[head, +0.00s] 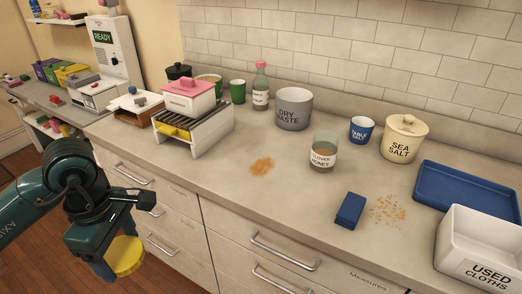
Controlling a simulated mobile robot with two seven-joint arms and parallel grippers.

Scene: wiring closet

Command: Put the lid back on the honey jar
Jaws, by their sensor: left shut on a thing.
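The honey jar (323,152) is a clear glass jar with a white label reading honey. It stands upright and uncovered near the middle of the counter. My left gripper (120,246) is at the lower left, in front of the counter and well away from the jar. It is shut on a round yellow lid (126,258). The gripper partly hides how the lid sits between the fingers. My right gripper is not in view.
A grey dry waste pot (294,110), a blue table salt cup (361,129) and a sea salt crock (404,140) stand behind the jar. A blue block (350,210) lies in front. Orange crumbs (262,166) are on the counter (225,185) to the jar's left.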

